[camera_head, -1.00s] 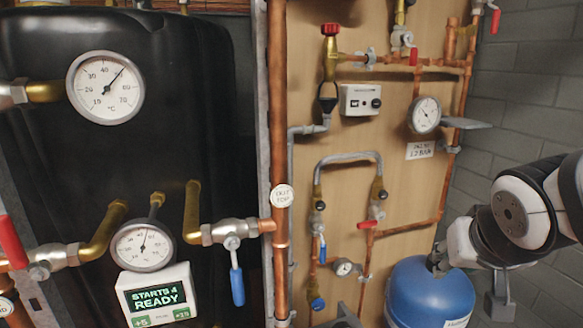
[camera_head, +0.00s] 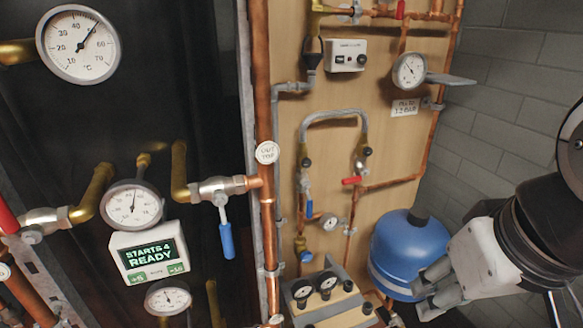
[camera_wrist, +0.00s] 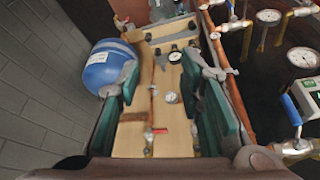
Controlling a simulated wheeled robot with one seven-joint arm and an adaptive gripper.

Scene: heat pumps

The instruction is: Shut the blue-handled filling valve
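The filling loop is a grey curved hose (camera_head: 335,118) on the wooden board. A small blue lever (camera_head: 309,207) hangs down on its left leg, and a red lever (camera_head: 352,181) lies nearly level on its right leg. The red lever also shows in the wrist view (camera_wrist: 160,131); I cannot pick out the small blue lever there. My gripper (camera_head: 428,288) is at the lower right, in front of the board and apart from the levers. In the wrist view my gripper (camera_wrist: 160,72) has its fingers wide apart with nothing held between them.
A larger blue lever (camera_head: 226,240) hangs from a pipe valve by the black tank (camera_head: 215,60). A blue vessel (camera_head: 405,250) stands behind my gripper. A grey unit with gauges (camera_head: 325,295) juts out below the loop. A copper pipe (camera_head: 262,110) runs upright left of the board.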

